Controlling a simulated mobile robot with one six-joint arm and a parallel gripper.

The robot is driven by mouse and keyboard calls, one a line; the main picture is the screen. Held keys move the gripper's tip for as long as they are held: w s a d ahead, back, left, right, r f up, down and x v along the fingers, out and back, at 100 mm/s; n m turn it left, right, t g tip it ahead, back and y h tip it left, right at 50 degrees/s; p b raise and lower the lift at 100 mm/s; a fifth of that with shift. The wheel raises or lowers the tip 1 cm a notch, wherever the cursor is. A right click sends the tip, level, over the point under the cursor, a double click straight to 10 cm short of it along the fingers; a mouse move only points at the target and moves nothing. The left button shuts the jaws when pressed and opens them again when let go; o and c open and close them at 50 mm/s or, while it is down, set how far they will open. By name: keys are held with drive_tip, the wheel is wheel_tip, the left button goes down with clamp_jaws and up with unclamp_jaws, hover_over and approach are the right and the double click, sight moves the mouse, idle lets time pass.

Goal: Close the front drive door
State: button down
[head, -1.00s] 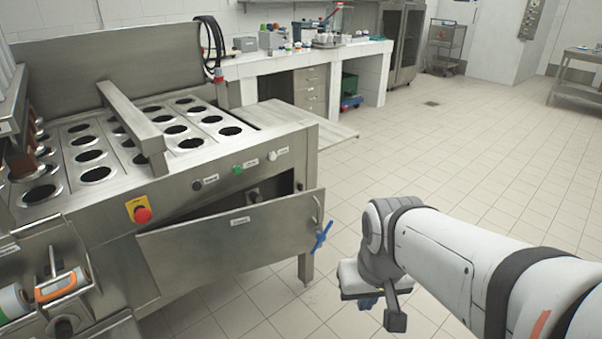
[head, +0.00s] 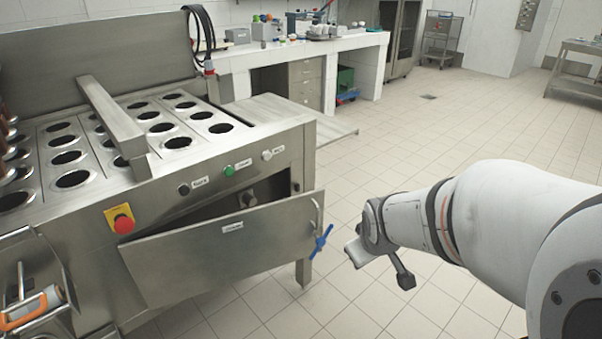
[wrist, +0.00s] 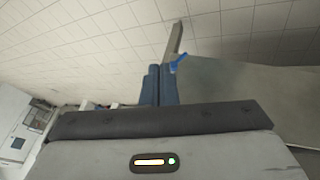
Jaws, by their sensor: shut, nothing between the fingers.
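The front drive door (head: 225,250) is a steel panel on the front of the cup filler (head: 70,225). It stands ajar, with a dark gap above it and its right end swung out from the machine.
A red emergency stop (head: 123,224) and several buttons are on the panel above the door. A steel leg (head: 304,272) stands below the door's right end. The tiled floor (head: 440,140) to the right is clear.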

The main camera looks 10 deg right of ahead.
drive_tip(key=w+d+f+n+t+y+b, duration=0.1)
drive_tip(key=w+f+n+t+y+b, duration=0.6)
drive_tip(key=w+f+n+t, duration=0.65)
drive_tip(key=w+a+f+n+g, duration=0.1)
drive_tip(key=w+a+n, duration=0.1)
drive_tip(key=w, duration=0.5)
drive_tip(key=w+a+f+n+g, duration=0.1)
drive_tip(key=w+a+f+n, duration=0.1)
drive_tip(key=w, duration=0.4)
drive_tip(key=shift+w+a+f, duration=0.15)
drive_tip(key=shift+w, duration=0.2)
